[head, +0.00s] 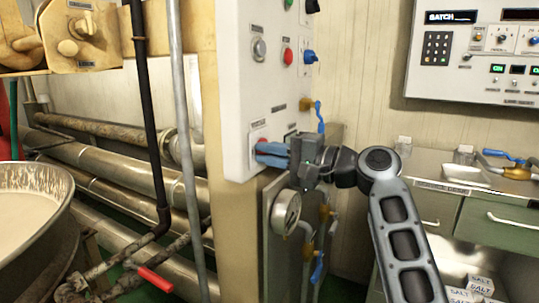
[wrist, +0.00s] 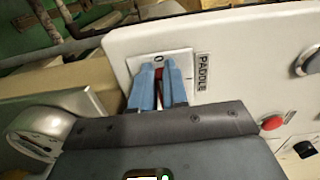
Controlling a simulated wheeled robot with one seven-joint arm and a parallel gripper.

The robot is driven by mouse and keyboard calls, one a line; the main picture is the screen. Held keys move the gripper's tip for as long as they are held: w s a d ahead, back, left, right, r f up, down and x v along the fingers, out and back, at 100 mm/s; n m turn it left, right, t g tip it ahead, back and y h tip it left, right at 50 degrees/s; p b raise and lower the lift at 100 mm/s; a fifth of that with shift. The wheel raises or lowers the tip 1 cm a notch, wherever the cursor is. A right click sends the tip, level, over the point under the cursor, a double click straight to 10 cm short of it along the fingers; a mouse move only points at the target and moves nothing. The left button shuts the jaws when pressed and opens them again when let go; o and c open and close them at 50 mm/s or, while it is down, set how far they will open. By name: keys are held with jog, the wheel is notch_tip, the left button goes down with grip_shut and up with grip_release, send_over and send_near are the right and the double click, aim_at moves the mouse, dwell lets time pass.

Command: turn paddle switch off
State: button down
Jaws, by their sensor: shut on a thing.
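The paddle switch is on the white control panel (head: 238,100), near its lower edge. In the wrist view it is a red handle (wrist: 159,74) on a pale plate with a "0" mark, beside a "PADDLE" label (wrist: 202,72). My gripper (head: 264,153) reaches it from the right. In the wrist view its two blue fingers (wrist: 160,72) are on either side of the red handle and shut on it. The fingers cover most of the handle, so I cannot tell which mark it points to.
A pressure gauge (head: 286,212) hangs just below the gripper. A red button (head: 288,56), a blue knob (head: 308,57) and a blue-handled valve (head: 319,118) are nearby. A kettle (head: 30,205) stands at left, and a green-grey counter (head: 490,215) stands at right.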

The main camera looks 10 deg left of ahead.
jog(key=shift+f, duration=0.15)
jog(key=c, duration=1.1)
grip_release()
jog(key=shift+c, duration=0.2)
jog(key=shift+d, duration=0.1)
jog(key=v, duration=0.7)
jog(key=shift+s+d, duration=0.15)
jog(key=shift+d, duration=0.15)
